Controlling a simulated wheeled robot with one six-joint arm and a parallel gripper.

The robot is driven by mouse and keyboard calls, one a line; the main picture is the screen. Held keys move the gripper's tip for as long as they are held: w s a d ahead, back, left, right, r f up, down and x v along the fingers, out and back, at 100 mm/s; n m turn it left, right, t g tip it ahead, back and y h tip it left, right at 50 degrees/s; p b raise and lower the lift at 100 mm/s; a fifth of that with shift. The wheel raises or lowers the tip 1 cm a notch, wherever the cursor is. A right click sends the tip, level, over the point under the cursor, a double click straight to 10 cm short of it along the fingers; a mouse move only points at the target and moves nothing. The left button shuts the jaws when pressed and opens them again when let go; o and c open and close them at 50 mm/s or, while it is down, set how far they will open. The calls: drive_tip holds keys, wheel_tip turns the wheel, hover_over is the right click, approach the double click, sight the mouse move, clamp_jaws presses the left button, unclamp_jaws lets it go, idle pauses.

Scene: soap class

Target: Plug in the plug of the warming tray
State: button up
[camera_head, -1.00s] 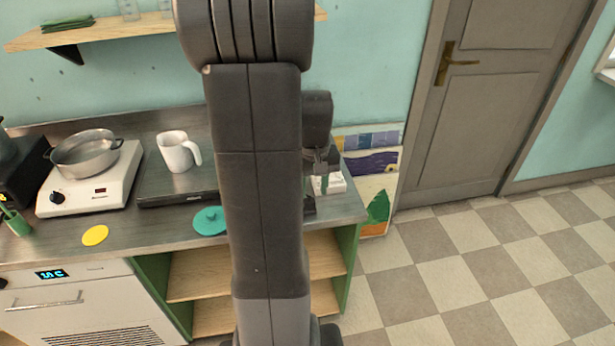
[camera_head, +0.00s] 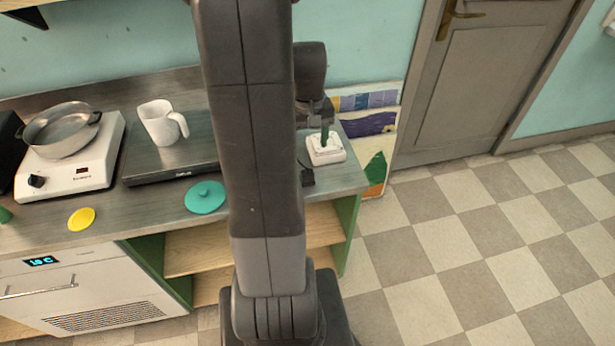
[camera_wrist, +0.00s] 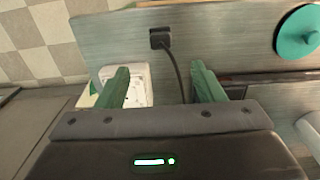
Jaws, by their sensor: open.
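The warming tray (camera_head: 150,170) is a dark flat slab on the counter with a white mug on it. Its edge also shows in the wrist view (camera_wrist: 262,78). The black plug (camera_head: 307,178) lies on the counter right of my arm. In the wrist view the plug (camera_wrist: 160,38) lies beyond my fingertips, its cable running back between the fingers. A white socket box (camera_head: 325,156) stands near the counter's right end, partly behind the left finger in the wrist view (camera_wrist: 137,78). My gripper (camera_wrist: 160,67) is open and empty. In the head view one green finger (camera_head: 325,135) shows over the box.
A teal lid (camera_head: 205,197) and a yellow disc (camera_head: 82,217) lie near the counter's front edge. A white mug (camera_head: 160,122) stands on the tray. A hotplate (camera_head: 70,170) with a pan is at the left. Checkered floor is clear at the right.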

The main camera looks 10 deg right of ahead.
sight(308, 171)
wheel_tip(308, 171, down, 7)
drive_tip(key=shift+f, duration=0.1)
idle(0.4)
drive_tip(key=shift+f+p, duration=0.8)
drive_tip(key=shift+f, duration=1.8)
drive_tip(key=c, duration=1)
drive_tip(key=shift+r, duration=0.15)
wheel_tip(308, 171, up, 10)
drive_tip(key=shift+f+b, duration=0.1)
drive_tip(key=shift+b, duration=0.45)
